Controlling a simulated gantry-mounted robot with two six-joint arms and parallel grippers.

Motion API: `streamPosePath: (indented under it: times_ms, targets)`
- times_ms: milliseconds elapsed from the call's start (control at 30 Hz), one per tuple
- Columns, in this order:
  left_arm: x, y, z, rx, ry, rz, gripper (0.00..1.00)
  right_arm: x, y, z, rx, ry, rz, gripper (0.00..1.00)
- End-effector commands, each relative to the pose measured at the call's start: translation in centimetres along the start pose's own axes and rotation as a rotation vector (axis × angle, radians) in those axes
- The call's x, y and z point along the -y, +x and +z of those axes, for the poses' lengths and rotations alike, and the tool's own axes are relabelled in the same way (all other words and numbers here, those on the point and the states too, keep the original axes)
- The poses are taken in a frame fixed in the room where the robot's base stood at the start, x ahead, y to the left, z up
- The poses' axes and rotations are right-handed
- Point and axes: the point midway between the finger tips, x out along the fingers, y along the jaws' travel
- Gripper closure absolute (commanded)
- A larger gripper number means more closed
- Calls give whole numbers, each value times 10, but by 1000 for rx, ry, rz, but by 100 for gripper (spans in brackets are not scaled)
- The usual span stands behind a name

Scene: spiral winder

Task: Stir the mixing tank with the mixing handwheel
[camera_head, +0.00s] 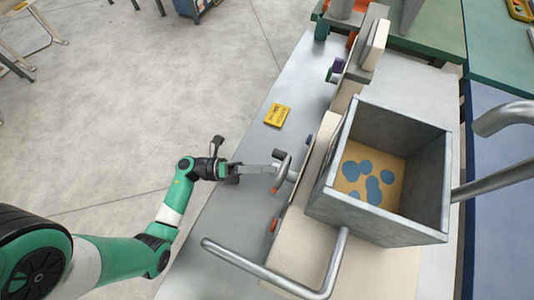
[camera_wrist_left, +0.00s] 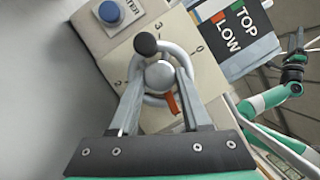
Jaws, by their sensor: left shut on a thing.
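The mixing tank (camera_head: 429,185) is an open grey metal box at the right of the head view. Its tan floor shows several blue blotches. The mixing handwheel (camera_head: 284,163) is a grey ring on the tank's left side. In the left wrist view the handwheel (camera_wrist_left: 160,74) has a round grey hub, a black knob (camera_wrist_left: 146,44) at its top and an orange pointer (camera_wrist_left: 172,104) below. My left gripper (camera_head: 271,170) comes from the left and is shut on the handwheel, one finger on each side. My right gripper (camera_wrist_left: 292,72) shows small in the left wrist view, its jaws unclear.
A beige panel with numbers lies behind the handwheel, with a blue button (camera_wrist_left: 110,12) beside it. A dark TOP/LOW label (camera_wrist_left: 237,35) is at the upper right. A yellow label (camera_head: 277,115) lies on the grey table. A bent pipe (camera_head: 265,272) crosses the front.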

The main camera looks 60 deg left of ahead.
Motion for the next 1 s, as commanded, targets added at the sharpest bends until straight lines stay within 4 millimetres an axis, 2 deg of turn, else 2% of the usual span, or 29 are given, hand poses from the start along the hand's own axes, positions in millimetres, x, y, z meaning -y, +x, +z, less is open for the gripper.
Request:
streamPosePath:
  times_ms: [100,133,267,300,767,867,1000]
  targets:
    - [0,0,0,-1,0,1,100,0,0,0,0,0,0,50]
    - [0,0,0,-1,0,1,49,0,0,0,0,0,0,50]
    - [0,0,0,-1,0,1,26,0,0,0,0,0,0,50]
    - [0,0,0,-1,0,1,22,0,0,0,0,0,0,50]
    - [0,-2,0,1,0,1,22,0,0,0,0,0,0,50]
    - [0,-12,2,4,0,3,22,0,1,-1,0,0,0,50]
    - [-1,-41,2,8,0,5,22,0,1,-1,0,0,0,50]
